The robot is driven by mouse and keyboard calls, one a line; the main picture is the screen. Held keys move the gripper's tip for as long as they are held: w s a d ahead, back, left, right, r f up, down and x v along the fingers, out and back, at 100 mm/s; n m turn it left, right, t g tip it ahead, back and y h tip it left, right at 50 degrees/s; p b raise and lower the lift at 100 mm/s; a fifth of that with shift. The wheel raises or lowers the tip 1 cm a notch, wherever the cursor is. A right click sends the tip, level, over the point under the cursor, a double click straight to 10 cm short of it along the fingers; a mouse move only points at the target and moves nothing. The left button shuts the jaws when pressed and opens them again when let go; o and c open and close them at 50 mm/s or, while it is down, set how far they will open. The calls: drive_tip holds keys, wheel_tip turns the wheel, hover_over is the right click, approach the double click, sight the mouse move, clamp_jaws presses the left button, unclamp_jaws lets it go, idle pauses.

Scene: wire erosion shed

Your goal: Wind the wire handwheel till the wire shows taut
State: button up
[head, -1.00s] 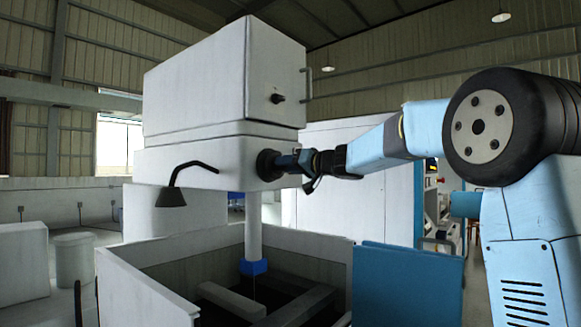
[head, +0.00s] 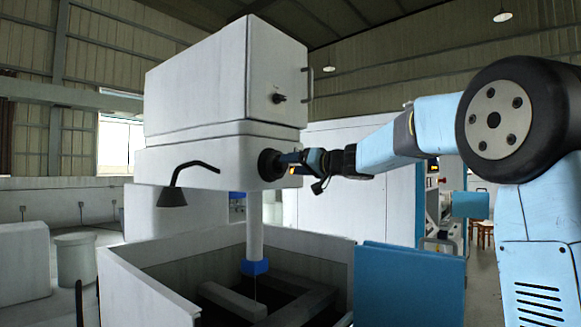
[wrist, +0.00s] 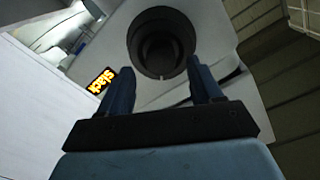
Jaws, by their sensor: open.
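The black round handwheel (head: 268,165) sits on the side of the white machine head (head: 200,155). In the wrist view, the handwheel (wrist: 162,45) fills the top middle as a dark cup-like ring. My gripper (head: 284,161) is open at the handwheel; its two blue fingers (wrist: 158,76) reach toward the left and right sides of the rim. I cannot tell whether they touch it. A small display (wrist: 101,81) left of the handwheel reads "slack" in yellow letters. A thin wire (head: 256,288) shows faintly below the blue collar (head: 255,267) of the white column.
A black bent lamp (head: 174,195) juts from the machine's front. The open-topped tank (head: 150,285) lies below, with a blue panel (head: 410,283) at its right. A small knob (head: 279,98) and a handle (head: 308,84) are above the handwheel.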

drive_tip(key=v, duration=1.1)
drive_tip(key=shift+d, duration=0.2)
drive_tip(key=shift+s, duration=0.2)
drive_tip(key=s+d+f+m+g+h, duration=0.1)
drive_tip(key=s+f+g+h, duration=0.15)
drive_tip(key=s+f, duration=0.55)
drive_tip(key=s+f+g+h, duration=0.25)
drive_tip(key=s+f, duration=0.35)
drive_tip(key=s, duration=0.4)
drive_tip(key=s+d+f+m+h, duration=0.1)
drive_tip(key=s+d+f+h, duration=0.3)
drive_tip(key=s, duration=0.5)
drive_tip(key=s+d+f+m+h, duration=0.2)
drive_tip(key=s+d+f+h, duration=0.2)
drive_tip(key=s+d+f, duration=0.5)
drive_tip(key=shift+s+f+g+h, duration=0.2)
drive_tip(key=shift+f+g+h, duration=0.15)
drive_tip(key=shift+f, duration=0.6)
